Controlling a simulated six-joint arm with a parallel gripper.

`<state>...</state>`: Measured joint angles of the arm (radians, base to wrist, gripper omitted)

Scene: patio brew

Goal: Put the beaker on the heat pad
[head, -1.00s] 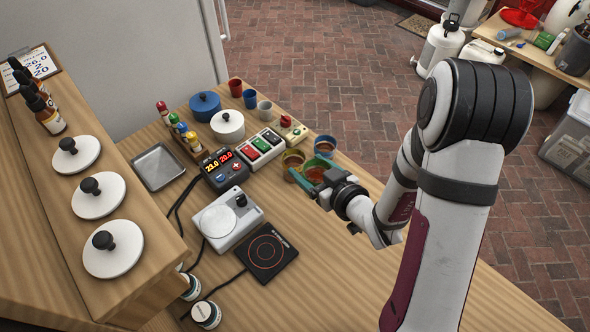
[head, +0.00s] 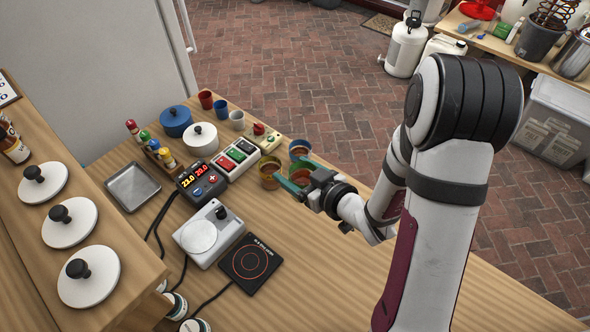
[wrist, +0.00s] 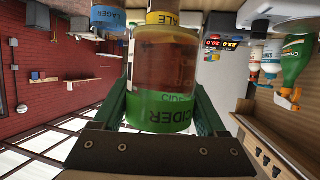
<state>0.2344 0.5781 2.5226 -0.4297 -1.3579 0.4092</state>
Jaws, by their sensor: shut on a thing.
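My gripper (head: 293,182) is shut on the cider beaker, which has a green band and holds amber-brown liquid. In the wrist view the cider beaker (wrist: 163,80) fills the space between the green fingers. In the head view the gripper partly hides it, and I cannot tell if it is off the table. The yellow-banded ale beaker (head: 269,174) and the blue-banded lager beaker (head: 299,148) stand close beside it. The heat pad (head: 250,263), a black square with a red ring, lies bare on the table, nearer the camera and left of my gripper.
A white device with a round plate (head: 200,236) stands beside the pad. Behind it are a digital display box (head: 200,182), a switch box (head: 237,158), and a metal tray (head: 132,187). Lidded pots and small cups stand at the back. The wooden table (head: 340,270) right of the pad is clear.

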